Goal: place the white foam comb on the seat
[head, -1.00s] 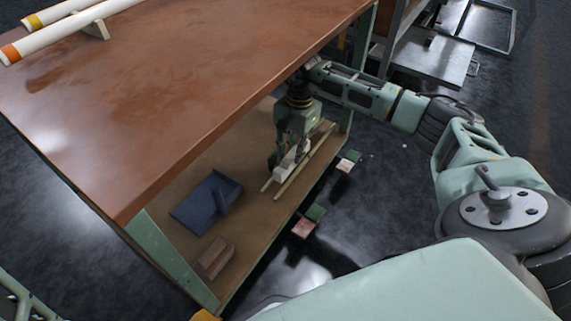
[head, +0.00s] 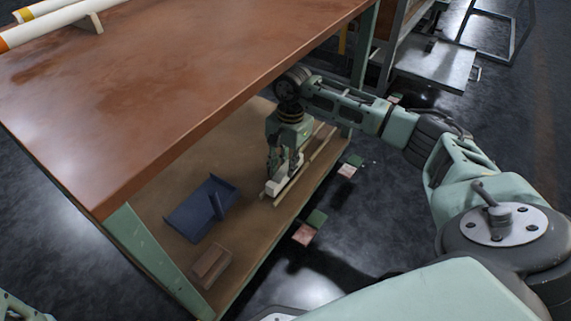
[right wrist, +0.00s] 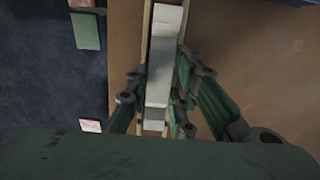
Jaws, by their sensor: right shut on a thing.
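The white foam comb (head: 276,187) is a long pale block, held low at the two light wooden rails (head: 317,150) on the lower shelf; the rails look like the seat. My right gripper (head: 283,168) points down and is shut on the comb. In the right wrist view the comb (right wrist: 166,45) lies lengthwise between the rails, roughly in line with them, with the fingers of the right gripper (right wrist: 158,92) on either side. Whether its underside touches the seat is hidden. My left gripper is not clearly in view.
The brown tabletop (head: 190,75) overhangs the shelf (head: 165,190). A dark blue angled holder (head: 195,212) and a brown block (head: 211,265) stand on the shelf. Small red and green pads (head: 304,234) lie beyond the shelf's right edge. White tubes (head: 45,27) rest on top.

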